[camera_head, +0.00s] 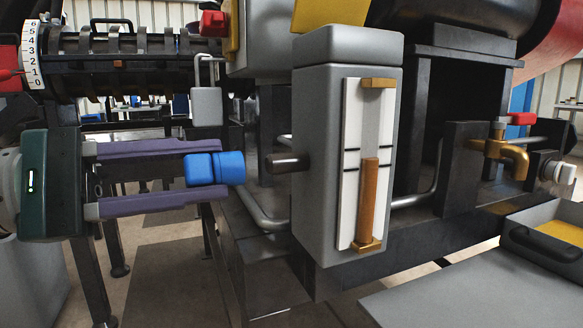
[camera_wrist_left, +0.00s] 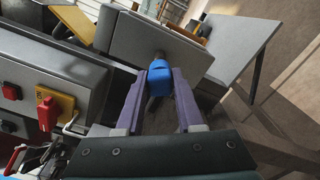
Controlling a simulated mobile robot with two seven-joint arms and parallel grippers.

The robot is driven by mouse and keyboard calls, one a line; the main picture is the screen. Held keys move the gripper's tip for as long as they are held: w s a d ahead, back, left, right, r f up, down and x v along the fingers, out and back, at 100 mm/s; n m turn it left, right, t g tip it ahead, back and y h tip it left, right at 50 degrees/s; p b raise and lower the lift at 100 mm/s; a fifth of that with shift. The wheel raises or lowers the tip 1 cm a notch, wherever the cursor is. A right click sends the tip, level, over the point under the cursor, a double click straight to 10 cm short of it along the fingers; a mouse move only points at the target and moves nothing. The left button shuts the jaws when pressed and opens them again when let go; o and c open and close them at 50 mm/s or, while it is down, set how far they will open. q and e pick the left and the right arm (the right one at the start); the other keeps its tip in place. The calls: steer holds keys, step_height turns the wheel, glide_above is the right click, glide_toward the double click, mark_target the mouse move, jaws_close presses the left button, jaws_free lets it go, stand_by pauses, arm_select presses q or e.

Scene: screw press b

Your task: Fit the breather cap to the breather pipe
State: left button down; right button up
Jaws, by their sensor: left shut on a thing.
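The blue breather cap (camera_head: 229,168) lies on its side between the purple fingers of my left gripper (camera_head: 208,170), which is shut on it. One end of the cap points right, out past the fingertips. The breather pipe (camera_head: 286,163) is a short dark stub sticking out leftward from the grey tank (camera_head: 310,200). In the head view the cap is apart from the pipe, slightly lower and roughly in line with it. In the left wrist view the cap (camera_wrist_left: 160,80) sits between the fingertips, with the dark pipe end (camera_wrist_left: 159,54) just beyond. My right gripper is not in view.
The tank front has a white sight gauge (camera_head: 350,140) with an amber column. A grey block (camera_head: 206,106) hangs above the cap. A bent grey pipe (camera_head: 258,212) runs below the gap. A brass tap (camera_head: 505,155) and a grey tray (camera_head: 520,222) are at right.

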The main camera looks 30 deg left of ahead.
mark_target(213, 171)
arm_select(q)
steer(key=shift+w+d, duration=0.4)
stand_by(0.5)
steer(key=shift+b, duration=0.3)
stand_by(0.5)
steer(key=shift+b, duration=0.55)
stand_by(0.4)
steer(key=shift+x, duration=1.5)
steer(key=shift+c, duration=2.3)
jaws_free()
